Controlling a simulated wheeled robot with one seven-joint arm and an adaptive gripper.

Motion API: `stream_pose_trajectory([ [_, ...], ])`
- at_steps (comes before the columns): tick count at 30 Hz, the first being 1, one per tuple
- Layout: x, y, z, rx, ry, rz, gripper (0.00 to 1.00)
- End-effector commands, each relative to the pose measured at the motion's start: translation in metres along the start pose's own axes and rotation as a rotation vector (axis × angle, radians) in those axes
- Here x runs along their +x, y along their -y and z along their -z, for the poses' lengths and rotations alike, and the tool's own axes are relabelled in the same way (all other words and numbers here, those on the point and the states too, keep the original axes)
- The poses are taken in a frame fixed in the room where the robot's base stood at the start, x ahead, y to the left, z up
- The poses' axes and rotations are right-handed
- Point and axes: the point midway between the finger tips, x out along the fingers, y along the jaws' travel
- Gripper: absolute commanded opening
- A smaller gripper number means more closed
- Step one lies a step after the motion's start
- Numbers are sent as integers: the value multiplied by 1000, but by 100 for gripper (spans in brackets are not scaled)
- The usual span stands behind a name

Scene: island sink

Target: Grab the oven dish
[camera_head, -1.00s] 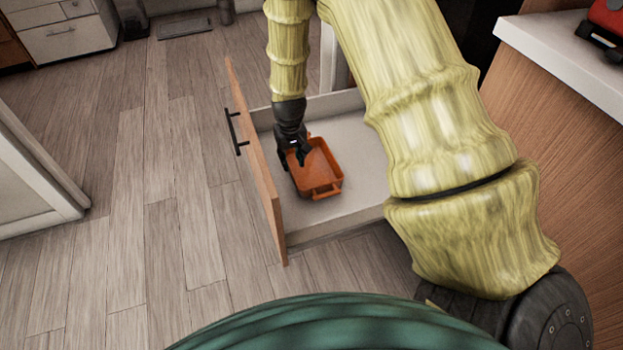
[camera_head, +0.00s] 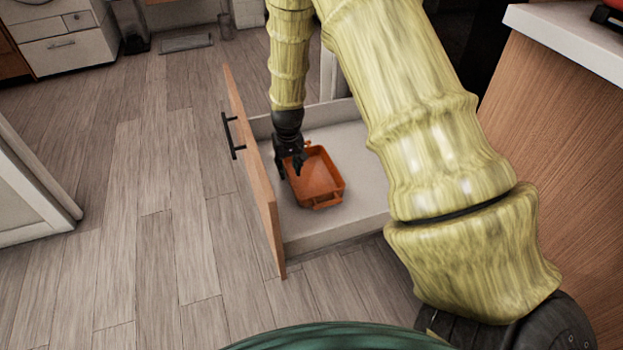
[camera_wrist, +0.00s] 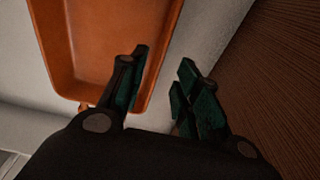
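The oven dish (camera_head: 318,182) is an orange rectangular dish with small end handles, lying in the open drawer. It also shows at the upper left of the wrist view (camera_wrist: 100,50). My gripper (camera_head: 292,167) reaches down at the dish's left side wall. In the wrist view my gripper (camera_wrist: 163,92) is open, with one finger over the dish's inside and the other outside it. The dish's wall lies between the two fingers. I cannot tell whether either finger touches it.
The drawer (camera_head: 357,220) is pulled out, its wooden front (camera_head: 253,170) and black handle facing left. A wooden counter side (camera_head: 555,170) with a white top stands at the right. The wooden floor (camera_head: 120,230) at the left is clear.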

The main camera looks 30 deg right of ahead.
Motion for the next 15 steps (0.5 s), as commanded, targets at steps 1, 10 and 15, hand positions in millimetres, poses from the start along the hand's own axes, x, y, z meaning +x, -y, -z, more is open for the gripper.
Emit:
stream_pose_trajectory([
  [1,5,0,0,0,0,0,32],
  [10,39,-2,1,-1,2,-1,32],
  [15,50,-2,3,-1,0,0,32],
])
